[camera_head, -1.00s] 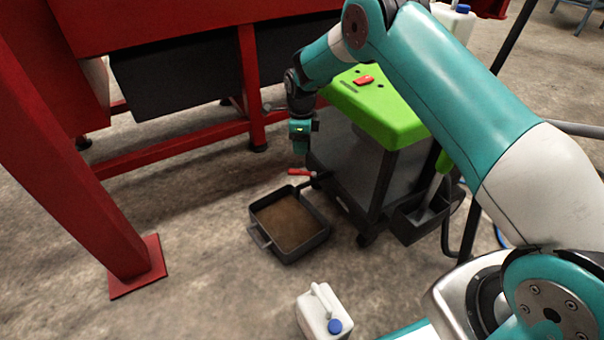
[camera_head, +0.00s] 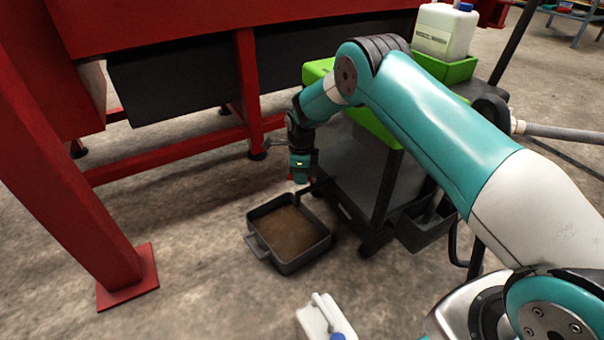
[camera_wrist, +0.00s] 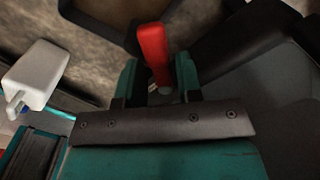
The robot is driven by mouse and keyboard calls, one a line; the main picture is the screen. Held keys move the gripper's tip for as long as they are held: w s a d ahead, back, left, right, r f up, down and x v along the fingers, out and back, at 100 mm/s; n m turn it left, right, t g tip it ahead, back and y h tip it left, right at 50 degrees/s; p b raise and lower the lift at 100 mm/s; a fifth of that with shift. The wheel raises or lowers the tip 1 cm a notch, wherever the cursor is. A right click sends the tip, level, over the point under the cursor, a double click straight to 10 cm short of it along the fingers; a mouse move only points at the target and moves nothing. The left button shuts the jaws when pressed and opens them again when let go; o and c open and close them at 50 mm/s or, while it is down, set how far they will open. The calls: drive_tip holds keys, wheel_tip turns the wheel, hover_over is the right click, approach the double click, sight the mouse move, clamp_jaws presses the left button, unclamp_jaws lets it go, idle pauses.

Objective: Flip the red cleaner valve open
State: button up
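The red cleaner valve lever (camera_wrist: 154,52) stands between the two teal fingers of my gripper (camera_wrist: 158,78) in the wrist view. My gripper is open, with a finger on each side of the lever and a small gap showing at the left finger. Whether the right finger touches the lever I cannot tell. In the head view my gripper (camera_head: 299,180) points down at the low front of the dark cart (camera_head: 355,175). Only small red bits of the lever show beside the fingertips there; the rest is hidden.
A dark tray (camera_head: 303,262) with brown contents lies on the floor below my gripper. A white jug (camera_head: 318,320) stands in front. A red frame (camera_head: 185,155) stands behind and left. A white canister (camera_head: 443,30) sits on the green cart top. Floor between frame and tray is clear.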

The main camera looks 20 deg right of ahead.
clamp_jaws()
drive_tip(key=shift+s+r+n+p, duration=0.1)
drive_tip(key=shift+n+p, duration=0.2)
drive_tip(key=shift+p, duration=0.1)
drive_tip(key=shift+s+n+p, duration=0.15)
drive_tip(key=shift+n+p, duration=0.25)
drive_tip(key=shift+p, duration=0.2)
drive_tip(key=shift+s+a+n+p, duration=0.1)
drive_tip(key=shift+s+n+p, duration=0.2)
drive_tip(key=shift+n+p, duration=0.6)
drive_tip(key=shift+s+d+n+p, duration=0.1)
drive_tip(key=shift+s+n+p, duration=0.35)
drive_tip(key=shift+n, duration=0.65)
drive_tip(key=shift+s+a+n+p, duration=0.1)
drive_tip(key=shift+s+n+p, duration=0.05)
drive_tip(key=shift+n+p, duration=0.8)
